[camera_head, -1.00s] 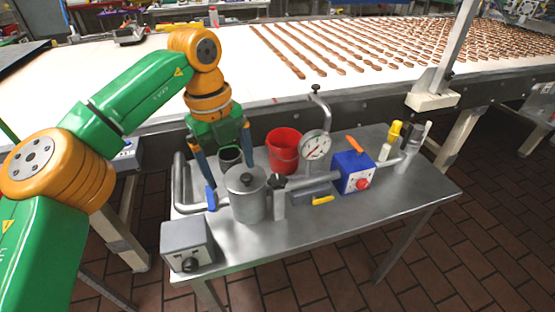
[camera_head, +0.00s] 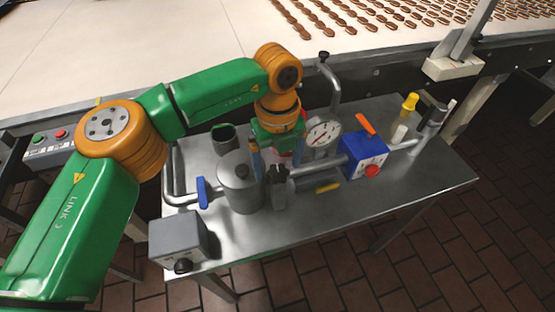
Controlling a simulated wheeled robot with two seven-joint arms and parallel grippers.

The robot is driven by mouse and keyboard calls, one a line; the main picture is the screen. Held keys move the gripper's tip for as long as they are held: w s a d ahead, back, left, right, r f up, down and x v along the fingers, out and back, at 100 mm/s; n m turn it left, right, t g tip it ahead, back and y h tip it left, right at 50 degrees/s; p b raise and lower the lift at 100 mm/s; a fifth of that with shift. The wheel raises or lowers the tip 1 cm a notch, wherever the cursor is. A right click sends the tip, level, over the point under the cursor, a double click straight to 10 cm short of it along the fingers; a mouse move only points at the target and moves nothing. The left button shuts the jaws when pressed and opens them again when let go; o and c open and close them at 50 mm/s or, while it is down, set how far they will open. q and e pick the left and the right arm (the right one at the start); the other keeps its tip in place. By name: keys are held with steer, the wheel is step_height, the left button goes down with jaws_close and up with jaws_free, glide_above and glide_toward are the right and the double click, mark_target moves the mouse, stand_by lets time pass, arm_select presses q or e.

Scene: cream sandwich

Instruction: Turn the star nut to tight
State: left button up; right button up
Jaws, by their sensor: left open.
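A small black star-shaped knob, apparently the star nut (camera_head: 278,172), sits on top of a grey upright fitting (camera_head: 280,194) in the pipe line, just right of the metal pot. My left gripper (camera_head: 277,164) points down over it, its two blue fingers apart, one on each side of the knob as seen here. The fingers look clear of the knob, but I cannot tell how high they are above it. The knob's turn angle is too small to read. My right gripper is not in view.
The lidded metal pot (camera_head: 239,183) stands close to the left finger. A pressure gauge (camera_head: 323,134) and a blue box (camera_head: 362,155) stand to the right. A grey control box (camera_head: 178,236) is at the front left. The steel table (camera_head: 300,228) is bare in front.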

arm_select(q)
steer(key=shift+s+r, duration=0.1)
steer(key=shift+s, duration=0.1)
steer(key=c, duration=1.4)
